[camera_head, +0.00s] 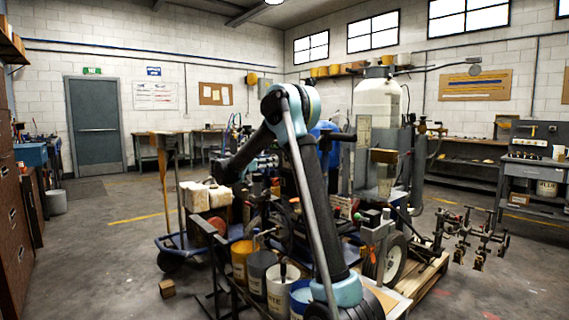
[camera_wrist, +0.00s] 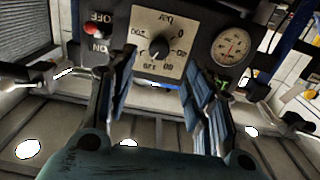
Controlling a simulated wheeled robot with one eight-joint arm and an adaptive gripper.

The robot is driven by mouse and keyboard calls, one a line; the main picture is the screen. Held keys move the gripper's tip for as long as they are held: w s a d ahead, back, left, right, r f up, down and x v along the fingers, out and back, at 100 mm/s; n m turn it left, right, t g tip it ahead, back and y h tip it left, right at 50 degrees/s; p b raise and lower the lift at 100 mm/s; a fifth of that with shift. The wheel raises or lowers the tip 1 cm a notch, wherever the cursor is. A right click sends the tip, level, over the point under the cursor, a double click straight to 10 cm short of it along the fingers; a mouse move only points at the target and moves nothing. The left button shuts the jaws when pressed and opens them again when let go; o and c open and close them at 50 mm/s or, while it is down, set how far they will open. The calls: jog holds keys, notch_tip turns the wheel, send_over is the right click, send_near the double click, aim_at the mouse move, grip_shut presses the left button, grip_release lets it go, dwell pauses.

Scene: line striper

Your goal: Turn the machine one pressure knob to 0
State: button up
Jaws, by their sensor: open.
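The pressure knob (camera_wrist: 158,48) is small and black, at the centre of a cream dial plate (camera_wrist: 142,29) on a dark panel in the wrist view. The plate's printing appears upside down, and I cannot clearly tell which number the knob points to. My gripper (camera_wrist: 160,68) is open, with a blue-grey padded finger on each side of the knob's lower area. No grip on the knob shows. In the head view, my arm covers much of the machine, and neither the knob nor my gripper can be made out clearly.
A red switch (camera_wrist: 93,29) marked ON and OFF is left of the dial, and a round gauge (camera_wrist: 231,46) is right. In the head view, buckets (camera_head: 257,272) and a wheel (camera_head: 393,258) crowd my arm. Open floor (camera_head: 100,270) lies left.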

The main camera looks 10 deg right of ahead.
jog(key=x, duration=1)
jog(key=c, duration=1.1)
